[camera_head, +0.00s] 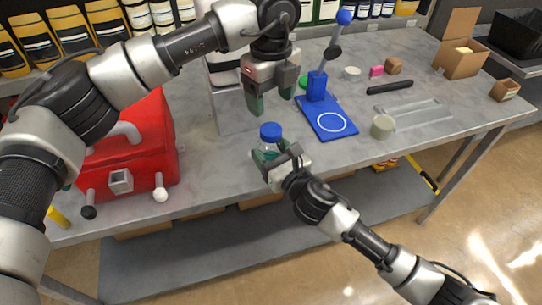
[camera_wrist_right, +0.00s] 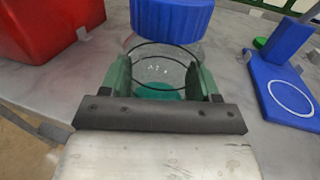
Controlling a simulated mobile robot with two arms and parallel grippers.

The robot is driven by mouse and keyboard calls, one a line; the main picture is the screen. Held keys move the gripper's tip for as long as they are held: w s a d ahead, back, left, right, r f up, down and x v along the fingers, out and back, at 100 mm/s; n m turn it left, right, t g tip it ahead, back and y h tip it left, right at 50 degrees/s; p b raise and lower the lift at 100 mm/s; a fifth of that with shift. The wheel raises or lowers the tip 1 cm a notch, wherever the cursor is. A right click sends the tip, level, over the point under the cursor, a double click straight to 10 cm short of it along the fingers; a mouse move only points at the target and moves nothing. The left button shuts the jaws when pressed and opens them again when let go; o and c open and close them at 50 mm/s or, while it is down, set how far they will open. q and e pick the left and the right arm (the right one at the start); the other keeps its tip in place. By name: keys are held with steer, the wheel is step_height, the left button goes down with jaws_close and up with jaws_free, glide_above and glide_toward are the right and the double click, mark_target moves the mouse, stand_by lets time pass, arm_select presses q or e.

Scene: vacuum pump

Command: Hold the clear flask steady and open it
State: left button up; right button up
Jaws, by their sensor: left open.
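The clear flask (camera_head: 267,149) has a blue cap (camera_head: 270,131) and stands near the front edge of the grey table. In the right wrist view the flask (camera_wrist_right: 160,68) shows between the two green fingers, with its blue cap (camera_wrist_right: 172,18) above them and a teal content low in it. My right gripper (camera_head: 271,160) is around the flask's body, one finger on each side, and looks shut on it. My left gripper (camera_head: 272,108) is open and empty, pointing down above the cap and apart from it.
A red toolbox (camera_head: 130,150) stands left of the flask. A blue stand (camera_head: 327,118) with an upright lever is to the right. A beige cup (camera_head: 382,127), a clear tray (camera_head: 420,114) and a cardboard box (camera_head: 460,60) are further right. Bottles line the back.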

mark_target(271, 129)
steer(key=c, duration=0.9)
arm_select(q)
steer(key=shift+m, duration=0.3)
arm_select(e)
jaws_close()
arm_select(q)
steer(key=m, duration=0.4)
steer(key=shift+m, duration=0.3)
steer(key=m, duration=1)
steer(key=shift+m, duration=0.3)
steer(key=m, duration=0.4)
arm_select(e)
steer(key=shift+f, duration=0.1)
arm_select(q)
steer(key=m, duration=1.2)
steer(key=shift+m, duration=0.3)
steer(key=m, duration=1.6)
steer(key=shift+m, duration=0.4)
steer(key=shift+f, duration=4)
